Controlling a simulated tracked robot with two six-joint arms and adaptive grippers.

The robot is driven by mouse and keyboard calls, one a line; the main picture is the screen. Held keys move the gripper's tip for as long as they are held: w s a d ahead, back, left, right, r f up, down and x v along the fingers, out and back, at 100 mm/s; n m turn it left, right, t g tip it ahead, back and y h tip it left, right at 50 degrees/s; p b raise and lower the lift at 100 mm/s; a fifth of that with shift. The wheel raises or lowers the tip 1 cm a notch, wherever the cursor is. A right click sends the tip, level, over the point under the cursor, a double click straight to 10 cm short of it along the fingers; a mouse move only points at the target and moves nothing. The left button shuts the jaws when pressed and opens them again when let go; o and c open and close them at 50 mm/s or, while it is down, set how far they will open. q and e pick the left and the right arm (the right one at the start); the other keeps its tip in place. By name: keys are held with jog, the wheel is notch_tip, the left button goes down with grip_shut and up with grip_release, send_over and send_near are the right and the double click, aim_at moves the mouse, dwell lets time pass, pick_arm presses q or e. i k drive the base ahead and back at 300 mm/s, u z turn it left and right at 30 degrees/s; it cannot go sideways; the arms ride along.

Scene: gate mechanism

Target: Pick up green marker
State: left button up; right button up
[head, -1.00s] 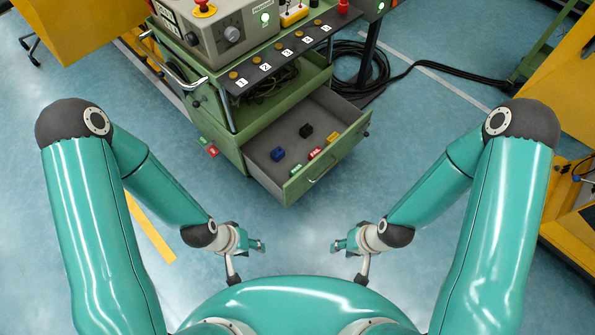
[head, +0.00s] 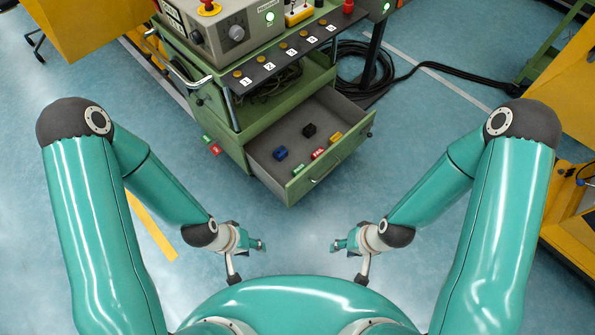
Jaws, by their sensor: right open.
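A small green marker (head: 298,169) lies inside the open drawer, along its front wall, beside a red marker (head: 318,154) and a yellow marker (head: 336,137). Another small green tag (head: 207,139) sticks out low on the left side of the cabinet, above a red tag (head: 215,149). My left gripper (head: 259,245) hangs in front of the drawer, at the lower left, well apart from it; its fingers are too small to read. My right gripper (head: 339,245) mirrors it on the right, open and empty, also apart from the drawer.
The green cabinet has an open drawer (head: 325,173) also holding a blue block (head: 280,153) and a black block (head: 309,130). A numbered shelf (head: 290,56) overhangs it. Black cables (head: 430,68) lie on the floor to the right. The floor between me and the drawer is clear.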

aim_at(298, 169)
jog(key=z, duration=0.7)
jog(key=i, duration=0.2)
jog(key=u, duration=3.05)
jog(key=i, duration=0.2)
jog(key=u, duration=1)
jog(key=k, duration=1.8)
jog(key=z, duration=1.2)
jog(key=i, duration=0.75)
jog(key=z, duration=0.3)
